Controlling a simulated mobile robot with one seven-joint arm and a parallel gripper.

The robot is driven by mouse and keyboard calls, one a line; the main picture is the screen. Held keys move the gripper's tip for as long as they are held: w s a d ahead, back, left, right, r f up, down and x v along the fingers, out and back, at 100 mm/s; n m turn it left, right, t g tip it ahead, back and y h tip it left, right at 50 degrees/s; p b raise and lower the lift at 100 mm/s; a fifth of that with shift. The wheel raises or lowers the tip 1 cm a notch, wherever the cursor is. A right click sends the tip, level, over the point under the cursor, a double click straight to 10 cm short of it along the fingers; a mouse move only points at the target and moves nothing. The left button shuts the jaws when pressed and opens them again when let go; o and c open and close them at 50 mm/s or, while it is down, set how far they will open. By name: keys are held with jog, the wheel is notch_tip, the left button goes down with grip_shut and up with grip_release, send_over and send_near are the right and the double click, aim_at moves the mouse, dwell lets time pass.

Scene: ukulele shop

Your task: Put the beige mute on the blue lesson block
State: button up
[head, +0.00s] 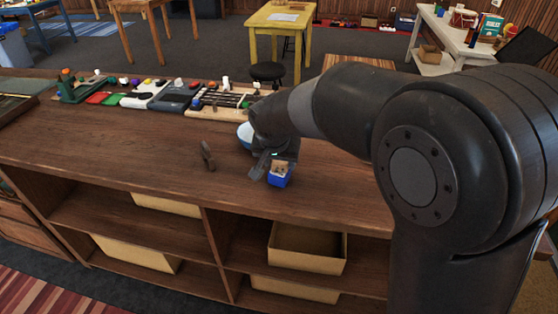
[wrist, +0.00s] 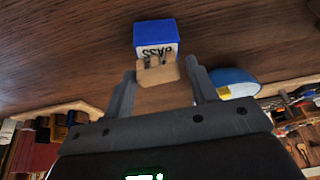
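The blue lesson block (head: 279,180) stands near the front edge of the wooden counter. In the wrist view the block (wrist: 155,36) shows a white lettered face. The beige mute (wrist: 158,74) appears at that face, and in the head view the mute (head: 281,168) shows on top of the block. My gripper (wrist: 162,71) is open, with one finger on each side of the mute. Gaps show between mute and fingers. In the head view my gripper (head: 270,162) is close above and beside the block, and partly hides it.
A dark brown upright object (head: 207,155) stands left of the block. A blue and white rounded item (head: 245,135) is behind my gripper. Several pedals and a fretboard piece (head: 215,104) line the counter's back. The counter's left front is clear.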

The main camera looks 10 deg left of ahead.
jog(key=shift+o, duration=0.9)
jog(key=shift+r, duration=0.25)
jog(key=v, duration=1.2)
jog(key=s+d, duration=0.6)
jog(key=d, duration=0.6)
jog(key=s+d, duration=0.6)
jog(key=d, duration=0.5)
jog(key=s+d+f+t, duration=0.1)
jog(key=s+d+f, duration=0.1)
jog(key=s+d, duration=0.3)
jog(key=shift+s, duration=0.95)
